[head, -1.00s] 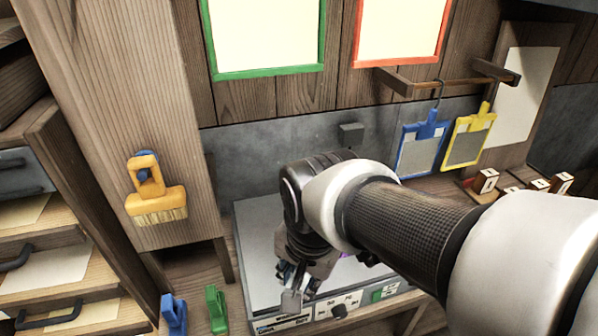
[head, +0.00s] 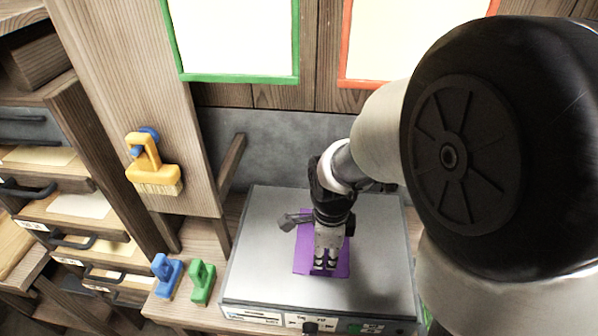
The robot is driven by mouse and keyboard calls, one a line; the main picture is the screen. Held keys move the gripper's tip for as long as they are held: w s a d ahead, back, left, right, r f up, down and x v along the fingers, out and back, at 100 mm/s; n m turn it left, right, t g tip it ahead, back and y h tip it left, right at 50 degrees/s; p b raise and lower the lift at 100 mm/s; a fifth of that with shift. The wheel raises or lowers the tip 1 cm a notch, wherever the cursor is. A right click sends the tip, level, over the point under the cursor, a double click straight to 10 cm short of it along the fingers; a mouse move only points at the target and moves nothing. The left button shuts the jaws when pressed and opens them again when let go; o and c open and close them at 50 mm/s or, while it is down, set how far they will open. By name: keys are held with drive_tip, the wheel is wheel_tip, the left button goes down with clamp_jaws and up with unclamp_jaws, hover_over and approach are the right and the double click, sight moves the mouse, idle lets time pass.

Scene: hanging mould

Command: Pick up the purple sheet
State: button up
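The purple sheet (head: 302,262) lies flat on the grey top of a box-shaped device (head: 255,270) with a control panel on its front. My gripper (head: 325,266) points down over the middle of the sheet and hides part of it. Its fingertips look close to the sheet's surface. I cannot tell whether they touch it, or whether the fingers are parted or closed.
A blue clip (head: 167,274) and a green clip (head: 202,282) stand left of the device. A yellow brush (head: 152,165) hangs on the wooden post. Drawers (head: 85,245) stand at the far left. Green (head: 240,78) and orange-red (head: 357,84) frames hang behind. My arm covers the right side.

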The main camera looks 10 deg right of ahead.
drive_tip(key=b, duration=0.1)
hover_over(325, 271)
drive_tip(key=s, duration=0.1)
drive_tip(key=f, duration=0.4)
drive_tip(key=shift+a+f, duration=0.25)
drive_tip(key=shift+a, duration=0.15)
drive_tip(key=f, duration=0.2)
drive_tip(key=f+b, duration=0.2)
drive_tip(key=f, duration=0.1)
drive_tip(key=shift+w+d+f, duration=0.3)
drive_tip(key=shift+w+d, duration=0.1)
drive_tip(key=shift+r, duration=0.1)
drive_tip(key=shift+c, duration=0.2)
clamp_jaws()
